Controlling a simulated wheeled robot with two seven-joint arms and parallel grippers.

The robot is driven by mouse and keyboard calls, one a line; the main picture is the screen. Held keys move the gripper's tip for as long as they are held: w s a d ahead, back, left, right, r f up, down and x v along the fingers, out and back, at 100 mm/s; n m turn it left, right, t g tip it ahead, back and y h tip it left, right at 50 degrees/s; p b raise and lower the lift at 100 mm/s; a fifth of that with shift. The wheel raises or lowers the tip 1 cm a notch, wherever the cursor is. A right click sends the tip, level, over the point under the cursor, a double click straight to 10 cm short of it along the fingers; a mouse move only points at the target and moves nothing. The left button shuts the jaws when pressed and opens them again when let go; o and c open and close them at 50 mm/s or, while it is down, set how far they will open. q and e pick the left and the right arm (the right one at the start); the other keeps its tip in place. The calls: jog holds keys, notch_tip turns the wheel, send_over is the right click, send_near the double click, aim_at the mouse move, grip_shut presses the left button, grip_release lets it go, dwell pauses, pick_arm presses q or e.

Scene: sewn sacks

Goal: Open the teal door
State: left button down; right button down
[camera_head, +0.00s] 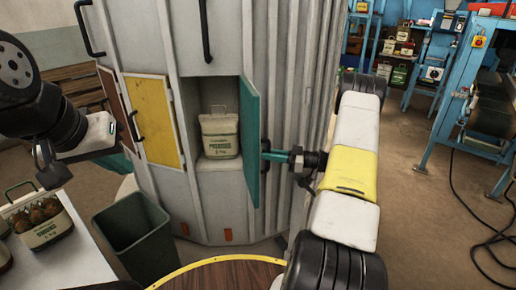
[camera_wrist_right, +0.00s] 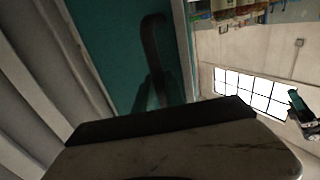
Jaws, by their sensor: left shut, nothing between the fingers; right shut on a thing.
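The teal door (camera_head: 252,140) stands swung open from the grey cabinet, its edge turned toward me. Its compartment shows a cream sack labelled in green (camera_head: 220,135) on the shelf. My right gripper (camera_head: 268,156) is at the outer side of the teal door, shut on its handle; the exact contact is partly hidden in the head view. In the right wrist view the dark handle (camera_wrist_right: 154,50) stands on the teal panel (camera_wrist_right: 105,45), just beyond the black finger (camera_wrist_right: 165,121). My left gripper (camera_head: 46,166) is shut and empty at the left, away from the door.
A yellow door (camera_head: 152,118) is beside the open compartment, with a brown one left of it. A dark green bin (camera_head: 135,238) stands below. A white table with a filled container (camera_head: 40,218) is at lower left. A round wooden table (camera_head: 220,277) is at the front.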

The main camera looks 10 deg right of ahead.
jog(key=c, duration=1.4)
grip_release()
jog(key=shift+w+a+r, duration=0.1)
jog(key=shift+w+a, duration=0.05)
jog(key=shift+w, duration=0.05)
jog(key=v, duration=0.8)
